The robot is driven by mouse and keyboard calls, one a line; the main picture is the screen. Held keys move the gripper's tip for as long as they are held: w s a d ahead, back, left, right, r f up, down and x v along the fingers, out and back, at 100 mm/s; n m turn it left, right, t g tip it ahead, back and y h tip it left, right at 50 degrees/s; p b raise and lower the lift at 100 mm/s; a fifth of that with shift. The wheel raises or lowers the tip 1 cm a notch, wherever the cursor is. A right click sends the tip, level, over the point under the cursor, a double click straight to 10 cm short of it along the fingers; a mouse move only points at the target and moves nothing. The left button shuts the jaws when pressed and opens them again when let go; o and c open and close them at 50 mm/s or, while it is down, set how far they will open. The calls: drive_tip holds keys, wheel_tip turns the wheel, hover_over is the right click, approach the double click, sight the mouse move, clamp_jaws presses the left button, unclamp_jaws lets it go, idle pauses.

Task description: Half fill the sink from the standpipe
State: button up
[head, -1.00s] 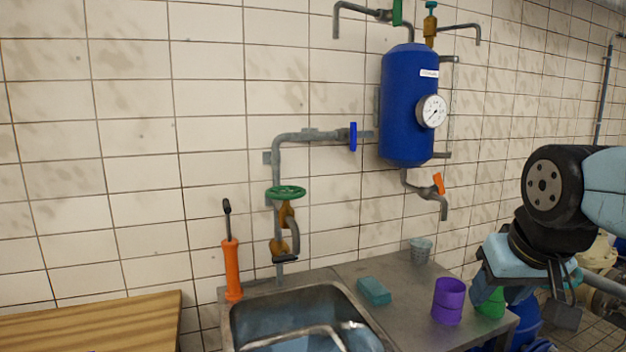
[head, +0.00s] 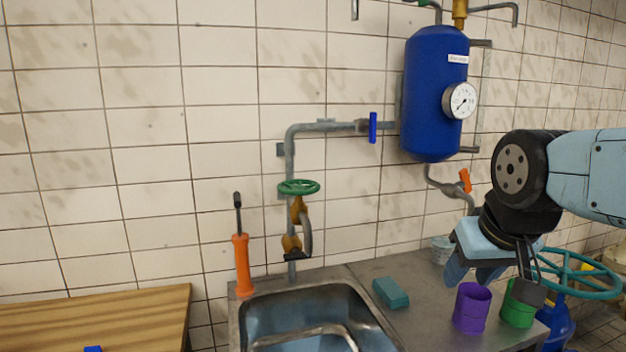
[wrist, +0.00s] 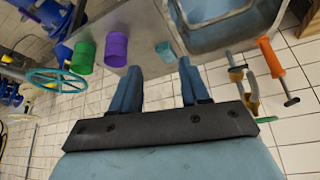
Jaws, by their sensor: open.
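The sink (head: 243,325) is a metal basin in the counter at the bottom of the head view, with bluish water-like shading inside; its level cannot be told. It also shows in the wrist view (wrist: 180,40). The standpipe (head: 289,160) rises on the wall behind it, with a green handwheel (head: 299,187) and a brass tap (head: 297,240) with a curved grey spout. A blue lever (head: 373,127) sits on the pipe running to the blue tank (head: 427,105). My gripper (wrist: 157,75) is open and empty, apart from the standpipe, to the right in the head view (head: 490,278).
A teal sponge (head: 391,293), purple cup (head: 472,307), green cup (head: 517,305) and grey cup (head: 442,249) stand on the counter. An orange-handled tool (head: 242,265) stands left of the standpipe. A wooden table (head: 95,318) is at left. A teal wheel (head: 580,273) is at right.

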drive_tip(key=shift+a, duration=0.1)
wheel_tip(320, 180, up, 18)
drive_tip(key=f+m+g+y, duration=0.1)
drive_tip(key=m+g+y, duration=0.3)
hover_over(318, 185)
drive_tip(key=s+d, duration=0.1)
drive_tip(key=d, duration=0.3)
drive_tip(key=x, duration=1.2)
drive_tip(key=shift+s+d+f, duration=0.3)
drive_tip(key=shift+f, duration=0.05)
clamp_jaws()
